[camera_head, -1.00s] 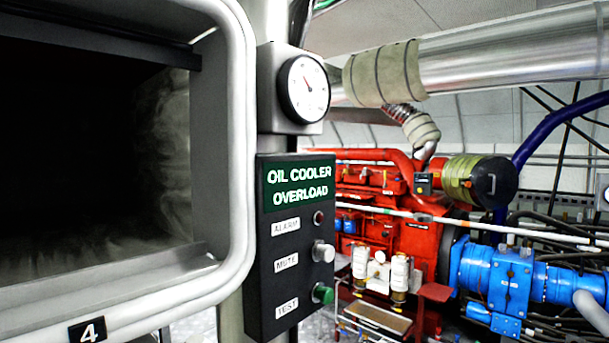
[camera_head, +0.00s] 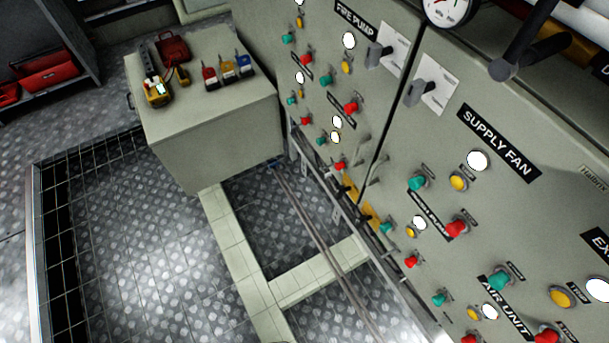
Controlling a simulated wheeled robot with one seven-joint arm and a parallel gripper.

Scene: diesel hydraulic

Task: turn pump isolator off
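A tall grey control panel (camera_head: 400,130) runs along the right side of the head view, seen tilted. Two grey lever handles on white plates are near its top: one (camera_head: 380,54) beside the "FIRE PUMP" label (camera_head: 357,20), the other (camera_head: 418,92) to its right, above the "SUPPLY FAN" label (camera_head: 496,143). Either may be an isolator; I cannot read any marking that says so. Their on or off positions are not legible. Another label (camera_head: 430,215) lower down is too small to read surely. My gripper is not in view.
Green, yellow and red buttons with white lamps cover the panel. A grey cabinet (camera_head: 205,135) with tools and small colored containers stands left of it. A rail (camera_head: 325,250) runs along the panel's foot. Metal plate floor (camera_head: 140,230) is open at lower left.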

